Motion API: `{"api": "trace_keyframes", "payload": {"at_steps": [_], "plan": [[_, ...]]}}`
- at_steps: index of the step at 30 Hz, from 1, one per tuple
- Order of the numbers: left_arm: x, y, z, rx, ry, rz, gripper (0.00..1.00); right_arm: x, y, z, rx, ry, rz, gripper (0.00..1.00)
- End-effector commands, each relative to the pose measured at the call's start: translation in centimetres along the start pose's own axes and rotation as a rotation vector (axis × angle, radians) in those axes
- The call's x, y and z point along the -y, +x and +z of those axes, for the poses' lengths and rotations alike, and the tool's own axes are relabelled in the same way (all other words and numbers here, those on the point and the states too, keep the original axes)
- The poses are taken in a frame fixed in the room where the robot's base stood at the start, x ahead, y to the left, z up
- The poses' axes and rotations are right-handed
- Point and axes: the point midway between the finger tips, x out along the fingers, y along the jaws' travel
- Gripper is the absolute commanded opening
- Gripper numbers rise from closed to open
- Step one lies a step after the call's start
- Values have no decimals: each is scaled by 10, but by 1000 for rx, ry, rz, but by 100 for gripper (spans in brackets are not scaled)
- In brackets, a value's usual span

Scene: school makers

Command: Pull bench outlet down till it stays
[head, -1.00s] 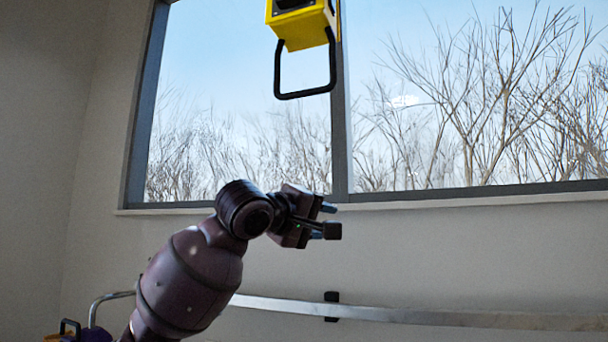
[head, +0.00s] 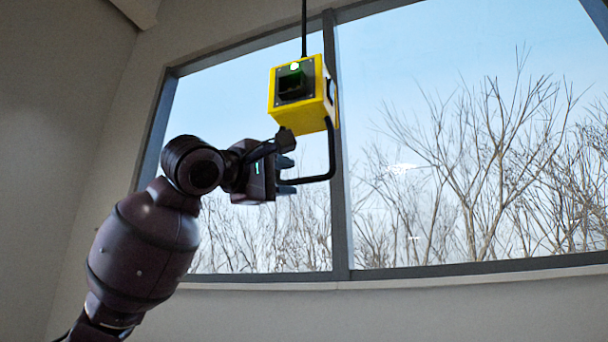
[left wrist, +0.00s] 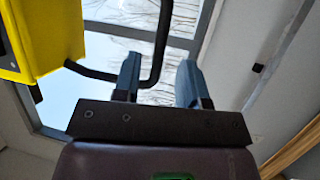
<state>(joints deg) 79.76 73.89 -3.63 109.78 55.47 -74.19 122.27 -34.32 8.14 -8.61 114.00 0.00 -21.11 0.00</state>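The bench outlet is a yellow box (head: 300,105) with a dark socket face and a small lit green light. It hangs from a black cable (head: 304,28) in front of the window. A black loop handle (head: 332,150) hangs under it. My left gripper (head: 287,176) is just below the box, at the left part of the handle. In the left wrist view, my left gripper (left wrist: 158,82) has its fingers apart, and a corner of the handle (left wrist: 160,45) shows between them. Whether it touches a finger is unclear. The yellow box (left wrist: 45,35) is at upper left there. My right gripper is not in view.
A large window (head: 450,150) with a dark frame fills the wall behind; bare trees show outside. A pale sill (head: 450,278) runs below it. A long rail (left wrist: 278,55) shows on the wall in the left wrist view. Space right of the outlet looks clear.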

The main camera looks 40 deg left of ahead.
Motion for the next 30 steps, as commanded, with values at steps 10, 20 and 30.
{"api": "trace_keyframes", "payload": {"at_steps": [10,20,30], "plan": [[-1,47,0,0,0,0,39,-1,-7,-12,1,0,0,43],[0,54,0,0,0,0,39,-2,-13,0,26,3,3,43],[0,54,0,0,0,0,2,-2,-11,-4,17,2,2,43]]}}
